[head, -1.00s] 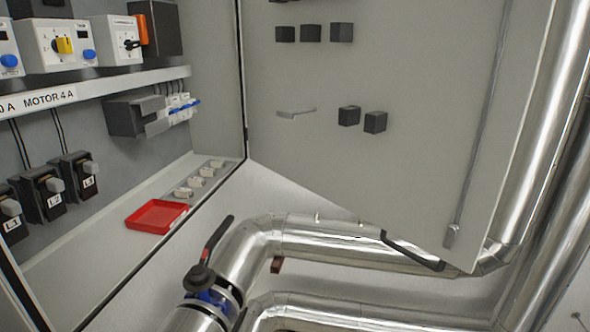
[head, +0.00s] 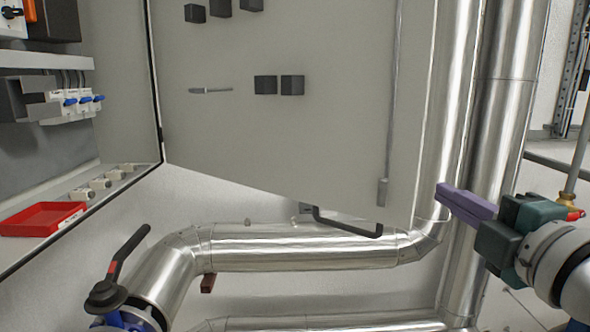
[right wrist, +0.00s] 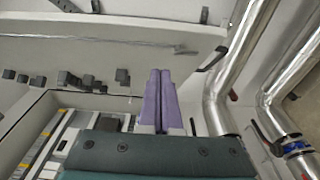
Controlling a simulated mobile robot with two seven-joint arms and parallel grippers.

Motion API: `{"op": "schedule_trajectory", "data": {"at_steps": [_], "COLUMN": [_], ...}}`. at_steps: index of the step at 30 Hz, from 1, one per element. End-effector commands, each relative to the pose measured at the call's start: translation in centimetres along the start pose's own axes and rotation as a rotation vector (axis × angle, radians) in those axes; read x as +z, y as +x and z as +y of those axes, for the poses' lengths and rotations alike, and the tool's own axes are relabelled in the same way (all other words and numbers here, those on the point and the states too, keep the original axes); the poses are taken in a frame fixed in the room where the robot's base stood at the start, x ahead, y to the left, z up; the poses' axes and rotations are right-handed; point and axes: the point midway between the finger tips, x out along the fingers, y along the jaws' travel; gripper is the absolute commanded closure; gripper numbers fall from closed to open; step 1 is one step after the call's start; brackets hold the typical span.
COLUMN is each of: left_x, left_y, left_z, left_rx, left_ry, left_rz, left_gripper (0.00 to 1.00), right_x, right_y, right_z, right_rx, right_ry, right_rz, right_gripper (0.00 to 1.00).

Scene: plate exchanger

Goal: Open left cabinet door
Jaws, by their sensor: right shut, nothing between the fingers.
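The grey cabinet (head: 128,188) is open at the left of the head view. A grey door panel (head: 300,140) hinges at its right edge and stands swung wide open, inner face toward me. A dark handle (head: 345,225) shows at its lower edge. No door on the cabinet's left side can be made out. My right gripper (head: 440,190) has purple fingers, shut and empty, by the door's lower right corner; whether it touches cannot be told. In the right wrist view the closed fingers (right wrist: 160,75) point toward the door panel (right wrist: 110,50). My left gripper is not in view.
Shiny insulated pipes (head: 300,247) run below the door and rise on the right behind my right gripper. A valve with a black lever (head: 125,255) stands at lower left. A red tray (head: 38,219) lies on the cabinet floor.

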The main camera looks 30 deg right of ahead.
Motion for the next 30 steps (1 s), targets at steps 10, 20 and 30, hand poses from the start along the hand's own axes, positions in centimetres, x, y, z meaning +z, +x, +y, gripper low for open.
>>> {"op": "schedule_trajectory", "data": {"at_steps": [10, 20, 30], "left_x": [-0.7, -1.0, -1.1], "left_y": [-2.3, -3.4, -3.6], "left_z": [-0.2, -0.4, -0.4], "left_rx": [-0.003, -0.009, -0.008], "left_ry": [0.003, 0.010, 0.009], "left_rz": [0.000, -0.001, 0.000], "left_gripper": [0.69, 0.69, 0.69], "right_x": [-0.1, 2.0, 2.8], "right_y": [6.9, 10.6, 11.2], "right_z": [0.4, 0.2, 0.0], "right_rx": [-0.001, -0.002, -0.002], "right_ry": [0.004, 0.002, 0.004], "right_rz": [0.001, 0.003, 0.001], "right_gripper": [1.00, 1.00, 1.00]}}
